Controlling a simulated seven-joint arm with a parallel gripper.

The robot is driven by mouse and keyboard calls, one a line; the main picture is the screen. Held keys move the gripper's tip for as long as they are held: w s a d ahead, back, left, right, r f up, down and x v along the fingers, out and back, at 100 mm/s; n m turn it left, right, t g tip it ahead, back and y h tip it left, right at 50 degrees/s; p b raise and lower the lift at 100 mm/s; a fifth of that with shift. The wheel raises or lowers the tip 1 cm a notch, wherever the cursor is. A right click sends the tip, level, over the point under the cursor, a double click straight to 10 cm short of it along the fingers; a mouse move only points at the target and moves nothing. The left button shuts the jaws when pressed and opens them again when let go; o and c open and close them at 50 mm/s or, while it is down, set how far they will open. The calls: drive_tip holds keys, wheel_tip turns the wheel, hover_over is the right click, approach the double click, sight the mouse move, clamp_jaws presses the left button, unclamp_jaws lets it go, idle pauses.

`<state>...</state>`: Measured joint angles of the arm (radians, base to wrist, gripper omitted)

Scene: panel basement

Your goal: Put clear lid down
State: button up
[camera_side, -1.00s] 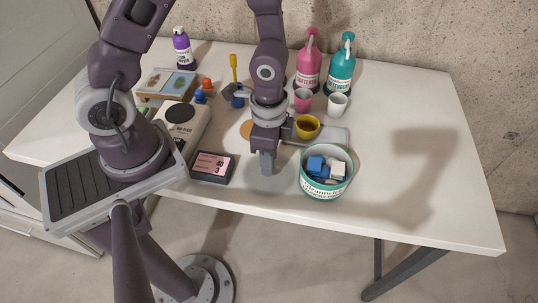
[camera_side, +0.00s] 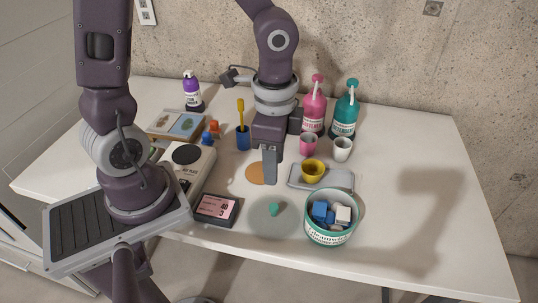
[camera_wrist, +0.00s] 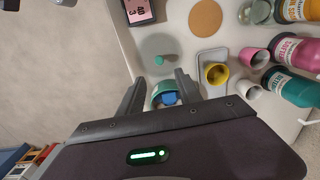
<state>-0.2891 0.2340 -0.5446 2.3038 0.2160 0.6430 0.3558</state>
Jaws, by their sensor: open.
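The clear lid (camera_side: 258,216) is a see-through disc with a green knob (camera_side: 275,209). It lies flat on the white table, left of the white tub of blocks and right of the pink-screened device. In the wrist view the lid (camera_wrist: 150,46) is faint, with its knob (camera_wrist: 158,60) clearer. My gripper (camera_side: 270,182) is raised above the table, apart from the lid and its knob. In the wrist view my gripper (camera_wrist: 157,82) has its fingers spread with nothing between them.
The tub (camera_side: 329,232) holds blue and white blocks. A grey tray (camera_side: 342,181) bears a yellow cup (camera_side: 313,170). Pink (camera_side: 309,145) and white (camera_side: 342,149) cups and pump bottles stand behind. The dark device (camera_side: 216,208) is close left. The table's right side is clear.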

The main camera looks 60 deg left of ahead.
drive_tip(key=s+a+r+n+t, duration=0.2)
drive_tip(key=s+r+n, duration=0.2)
drive_tip(key=r, duration=0.2)
drive_tip(key=s+a+r+n+t, duration=0.2)
drive_tip(key=s+r+n+t, duration=0.1)
drive_tip(key=r, duration=0.4)
drive_tip(key=shift+s+r+n, duration=0.15)
drive_tip(key=shift+s+n, duration=0.75)
drive_tip(key=shift+s, duration=0.3)
